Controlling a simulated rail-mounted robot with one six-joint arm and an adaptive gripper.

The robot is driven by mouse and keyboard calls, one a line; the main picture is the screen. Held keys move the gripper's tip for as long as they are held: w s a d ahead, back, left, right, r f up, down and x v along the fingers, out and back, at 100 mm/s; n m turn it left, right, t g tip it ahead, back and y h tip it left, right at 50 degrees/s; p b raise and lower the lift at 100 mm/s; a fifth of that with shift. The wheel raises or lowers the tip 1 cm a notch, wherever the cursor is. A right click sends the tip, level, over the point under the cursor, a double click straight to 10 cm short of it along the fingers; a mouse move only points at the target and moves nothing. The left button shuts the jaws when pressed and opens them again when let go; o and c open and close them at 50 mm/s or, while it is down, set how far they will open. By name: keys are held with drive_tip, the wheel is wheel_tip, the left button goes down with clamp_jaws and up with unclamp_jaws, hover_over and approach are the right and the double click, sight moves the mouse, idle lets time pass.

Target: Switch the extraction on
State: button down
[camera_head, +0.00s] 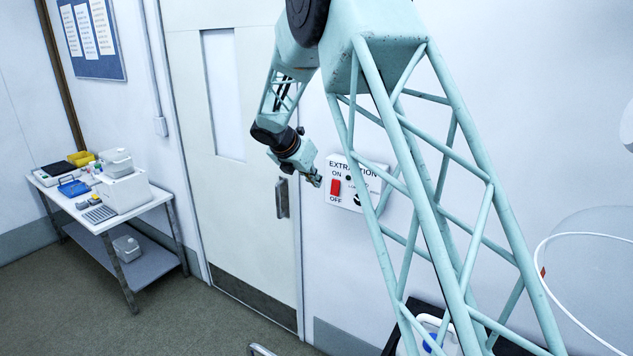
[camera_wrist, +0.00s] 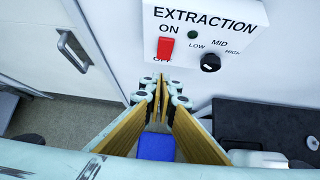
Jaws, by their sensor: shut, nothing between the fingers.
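The extraction control box (camera_head: 345,172) is a white panel on the wall, and it also shows at the top of the wrist view (camera_wrist: 232,33). Its red rocker switch (camera_wrist: 166,48) sits between the ON and OFF labels; I cannot tell for sure which way it is tipped. A small dark green lamp (camera_wrist: 192,34) looks unlit. A black knob (camera_wrist: 210,62) is at the right, with LOW, MID and HIGH around it. My gripper (camera_wrist: 160,80) is shut and empty, just below the switch in the wrist view and apart from it. In the head view my gripper (camera_head: 316,180) is left of the box.
A door with a handle (camera_head: 282,198) is left of the box. A white side table (camera_head: 95,220) with lab items stands at the far left. A black surface (camera_wrist: 262,125) with a white container (camera_wrist: 258,158) is right of the gripper. A blue object (camera_wrist: 156,147) shows below the fingers.

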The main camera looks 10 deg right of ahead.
sight(333, 192)
drive_tip(key=shift+w+d+r+p+x, duration=0.2)
drive_tip(key=shift+w+r+p+x, duration=0.1)
drive_tip(key=shift+x, duration=1.65)
drive_tip(key=shift+w+d+r+p+x, duration=0.2)
drive_tip(key=shift+r+p+x, duration=0.05)
drive_tip(key=shift+x, duration=1.65)
drive_tip(key=shift+w+d+r+p+x, duration=0.2)
drive_tip(key=shift+w+r+p+x, duration=0.1)
drive_tip(key=shift+x, duration=1.65)
